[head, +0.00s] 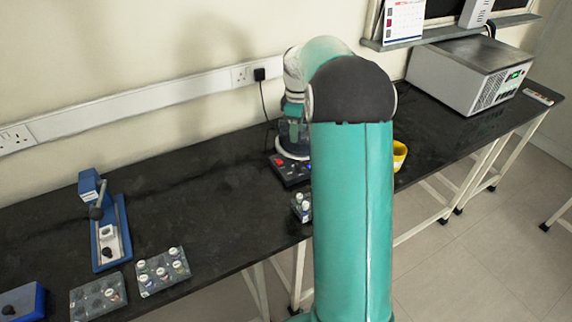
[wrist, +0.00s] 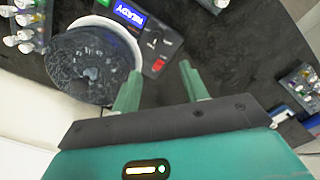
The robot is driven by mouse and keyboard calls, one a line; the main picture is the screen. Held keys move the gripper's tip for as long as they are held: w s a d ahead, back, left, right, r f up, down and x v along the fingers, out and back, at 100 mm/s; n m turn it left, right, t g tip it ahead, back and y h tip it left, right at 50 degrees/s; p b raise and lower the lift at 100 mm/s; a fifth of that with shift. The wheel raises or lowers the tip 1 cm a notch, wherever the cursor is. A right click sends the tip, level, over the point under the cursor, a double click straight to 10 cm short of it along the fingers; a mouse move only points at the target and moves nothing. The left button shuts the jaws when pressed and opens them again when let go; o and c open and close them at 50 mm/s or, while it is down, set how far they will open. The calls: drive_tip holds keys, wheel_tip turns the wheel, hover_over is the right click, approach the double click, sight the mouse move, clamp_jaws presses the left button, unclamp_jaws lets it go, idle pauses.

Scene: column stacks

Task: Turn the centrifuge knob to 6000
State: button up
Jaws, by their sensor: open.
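The centrifuge (wrist: 137,58) shows in the wrist view as a white round rim around a dark rotor. Its dark control panel (wrist: 176,47) has a lit blue display reading READY, upside down, small dial markings and a red button (wrist: 158,65). In the head view the panel (head: 289,172) shows, partly hidden by my arm. My gripper (wrist: 160,71) is open and empty, its two green fingers apart above the panel's red-button end. I cannot tell whether it touches anything.
Vial racks (wrist: 27,25) (head: 163,270) stand near the centrifuge and along the black bench (head: 215,190). A yellow cup (head: 400,155) stands right of my arm. A blue device (head: 107,225) is at left, a grey box instrument (head: 470,75) at far right.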

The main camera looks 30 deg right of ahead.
sight(298, 165)
drive_tip(key=f, duration=0.9)
drive_tip(key=d+f, duration=0.1)
drive_tip(key=f, duration=0.4)
clamp_jaws()
